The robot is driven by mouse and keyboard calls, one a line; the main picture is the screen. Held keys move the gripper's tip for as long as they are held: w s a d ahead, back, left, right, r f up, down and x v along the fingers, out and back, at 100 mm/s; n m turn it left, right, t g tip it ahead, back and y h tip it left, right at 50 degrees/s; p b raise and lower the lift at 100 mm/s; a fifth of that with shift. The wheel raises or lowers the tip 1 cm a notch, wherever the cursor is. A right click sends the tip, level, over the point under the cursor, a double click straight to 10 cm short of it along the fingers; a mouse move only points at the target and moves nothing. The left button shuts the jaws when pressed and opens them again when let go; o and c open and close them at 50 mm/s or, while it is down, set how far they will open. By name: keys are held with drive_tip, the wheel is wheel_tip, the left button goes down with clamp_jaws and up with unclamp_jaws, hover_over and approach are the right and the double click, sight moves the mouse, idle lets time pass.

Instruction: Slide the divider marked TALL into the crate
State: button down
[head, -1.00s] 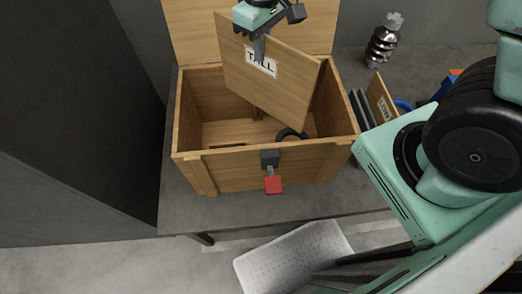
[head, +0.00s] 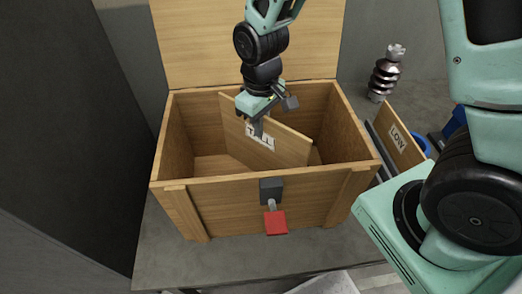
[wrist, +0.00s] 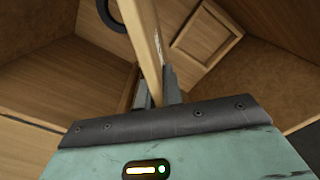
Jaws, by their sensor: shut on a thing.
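The wooden divider marked TALL (head: 290,146) is inside the upper part of the open wooden crate (head: 225,190), tilted and set at a slant across it. Its lower part is hidden behind the crate's front wall. My gripper (head: 257,134) is shut on its top edge and covers part of the label. In the wrist view the divider (wrist: 146,45) runs up from between the fingers of my gripper (wrist: 158,92). A black ring (wrist: 113,14) and a raised wooden frame (wrist: 206,33) show inside the crate. I cannot tell whether the divider touches the floor.
The crate lid (head: 245,45) stands open at the back. A latch with a red tab (head: 276,222) hangs on the front. A divider marked LOW (head: 400,140) leans right of the crate. A dark ribbed insulator (head: 385,75) stands behind it.

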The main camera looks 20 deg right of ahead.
sight(261, 140)
drive_tip(key=shift+f, duration=2.7)
drive_tip(key=shift+f, duration=0.15)
drive_tip(key=c, duration=1.5)
unclamp_jaws()
drive_tip(key=shift+c, duration=0.2)
